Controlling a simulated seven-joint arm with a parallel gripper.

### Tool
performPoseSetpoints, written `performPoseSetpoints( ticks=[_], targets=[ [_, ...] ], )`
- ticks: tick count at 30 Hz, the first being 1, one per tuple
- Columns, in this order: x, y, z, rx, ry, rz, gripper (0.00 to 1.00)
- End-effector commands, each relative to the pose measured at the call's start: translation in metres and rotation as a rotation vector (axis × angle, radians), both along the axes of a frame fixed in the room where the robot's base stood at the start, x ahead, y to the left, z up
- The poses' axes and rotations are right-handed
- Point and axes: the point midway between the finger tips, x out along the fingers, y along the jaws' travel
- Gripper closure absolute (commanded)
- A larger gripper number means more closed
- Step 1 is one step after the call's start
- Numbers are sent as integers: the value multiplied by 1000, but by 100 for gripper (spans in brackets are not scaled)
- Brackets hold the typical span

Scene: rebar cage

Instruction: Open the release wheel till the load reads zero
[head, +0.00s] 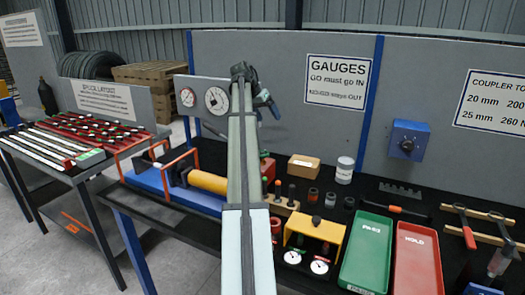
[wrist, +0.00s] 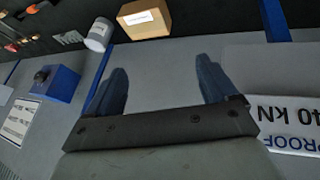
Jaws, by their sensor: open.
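A large white dial gauge (head: 216,100) and a smaller dial (head: 187,97) are on the grey panel at the left of the head view; their readings are too small to tell. Below them is a blue-framed rig with a yellow cylinder (head: 207,181); my arm hides its right end. I cannot make out a release wheel for certain. My gripper (head: 266,103) is raised before the back panel, right of the large dial. In the wrist view my gripper (wrist: 160,78) is open, with two blue fingers wide apart and nothing between them.
A blue wall box with a dark knob (head: 407,141) hangs at the right. On the bench are a cardboard box (head: 303,168), a white can (head: 345,170), a green tray (head: 367,252) and a red tray (head: 416,260). A proof-load sign (wrist: 290,125) is beside my gripper.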

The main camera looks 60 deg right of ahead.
Motion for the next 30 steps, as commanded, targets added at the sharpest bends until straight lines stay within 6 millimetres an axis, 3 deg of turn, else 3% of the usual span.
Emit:
performPoseSetpoints(
  ticks=[9, 17, 23, 30],
  targets=[
    [-4, 28, -3, 313, -271, -85, 14],
    [-3, 40, -1, 409, -341, -94, 14],
    [-3, 41, -23, 411, -342, -93, 14],
    [-3, 41, -65, 410, -341, -93, 14]
  ],
)
